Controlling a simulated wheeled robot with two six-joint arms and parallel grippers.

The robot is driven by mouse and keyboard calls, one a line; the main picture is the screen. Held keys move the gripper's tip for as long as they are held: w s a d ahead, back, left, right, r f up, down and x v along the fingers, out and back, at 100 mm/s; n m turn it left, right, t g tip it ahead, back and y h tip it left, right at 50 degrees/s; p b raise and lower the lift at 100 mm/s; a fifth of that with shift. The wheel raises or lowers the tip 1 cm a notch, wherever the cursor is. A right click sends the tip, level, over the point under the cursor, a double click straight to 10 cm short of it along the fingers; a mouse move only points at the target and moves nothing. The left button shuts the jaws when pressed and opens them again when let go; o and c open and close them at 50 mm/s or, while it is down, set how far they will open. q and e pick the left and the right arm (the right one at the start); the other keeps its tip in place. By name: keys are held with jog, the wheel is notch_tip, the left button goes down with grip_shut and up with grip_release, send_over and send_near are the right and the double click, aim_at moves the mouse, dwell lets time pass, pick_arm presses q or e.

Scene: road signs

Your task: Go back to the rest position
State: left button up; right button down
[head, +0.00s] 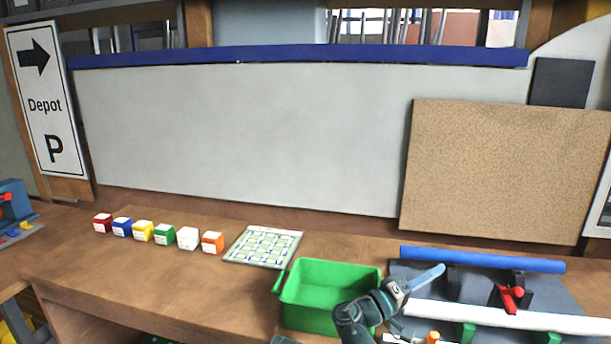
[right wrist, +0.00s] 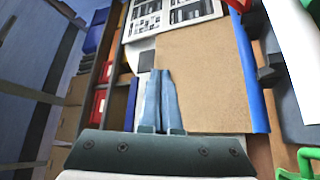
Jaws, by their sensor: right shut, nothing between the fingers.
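My right gripper (head: 440,268) is in the lower right of the head view, its blue fingers pointing right and slightly up. It is just right of the green bin and in front of the blue tube. In the right wrist view its fingers (right wrist: 161,72) lie together, shut and empty, with the cork board (right wrist: 205,85) behind them. My left gripper is not in view.
A green bin (head: 330,267) stands beside my right arm. A blue tube (head: 480,260) and a white tube (head: 500,316) lie on supports at the right. Several coloured cubes (head: 165,235) and a gridded white board (head: 238,258) are on the bench. The bench's left front is clear.

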jog(key=s+a+f+g+y+b, duration=0.1)
jog(key=s+a+f+y+b, duration=0.15)
jog(key=f, duration=0.55)
jog(key=s+a+f+n+g+y+b, duration=0.1)
jog(key=f+g+y, duration=0.15)
jog(key=f, duration=0.45)
jog(key=s+a+f+y+b, duration=0.2)
jog(key=f+y, duration=0.2)
jog(key=f, duration=0.4)
jog(key=s+a+f+n+g+y+b, duration=0.1)
jog(key=s+a+f+g+y, duration=0.1)
jog(key=s+a+f+y, duration=0.2)
jog(key=s+a+f+n+g+y+b, duration=0.2)
jog(key=s+a+f+y, duration=0.3)
jog(key=a+f, duration=0.5)
jog(key=s+a, duration=0.2)
jog(key=a, duration=0.1)
jog(key=shift+a+y, duration=0.25)
jog(key=shift+y, duration=0.05)
